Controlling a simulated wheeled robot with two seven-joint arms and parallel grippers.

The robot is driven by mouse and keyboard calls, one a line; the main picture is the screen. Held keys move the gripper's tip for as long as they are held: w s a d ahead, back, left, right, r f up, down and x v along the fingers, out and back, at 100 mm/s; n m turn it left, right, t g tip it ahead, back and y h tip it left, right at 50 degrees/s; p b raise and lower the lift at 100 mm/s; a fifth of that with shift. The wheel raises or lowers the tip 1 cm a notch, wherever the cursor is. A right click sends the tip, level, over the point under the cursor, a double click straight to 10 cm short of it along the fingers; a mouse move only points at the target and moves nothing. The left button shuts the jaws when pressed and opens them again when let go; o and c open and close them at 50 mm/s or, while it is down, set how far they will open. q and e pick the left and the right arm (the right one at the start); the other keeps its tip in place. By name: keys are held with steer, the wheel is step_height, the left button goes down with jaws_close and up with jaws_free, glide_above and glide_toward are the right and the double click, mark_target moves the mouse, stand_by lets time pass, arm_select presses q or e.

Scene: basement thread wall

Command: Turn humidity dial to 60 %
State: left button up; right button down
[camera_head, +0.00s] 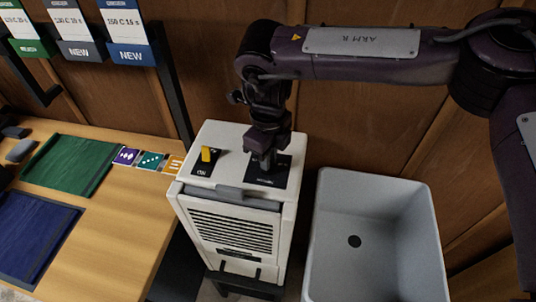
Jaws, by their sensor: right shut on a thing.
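A white dehumidifier-like box (190,190) with a front grille stands between the table and a grey basin. Its top has a yellow switch (209,155) on a black plate at the left. A second black plate (280,178) at the right is the likely place of the humidity dial. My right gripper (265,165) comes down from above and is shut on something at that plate. The dial itself and its setting are hidden by the gripper. My left gripper is not in view.
A wooden table (125,225) at the left holds a green cloth (70,165), a blue cloth (35,235) and several small marked cards. A grey basin (425,235) stands close right of the box. Labelled packets hang on the wooden wall at the upper left.

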steer(key=c, duration=1.4)
jaws_free()
steer(key=shift+c, duration=0.2)
step_height(320, 180, up, 7)
steer(key=shift+b, duration=0.75)
steer(key=shift+r, duration=0.45)
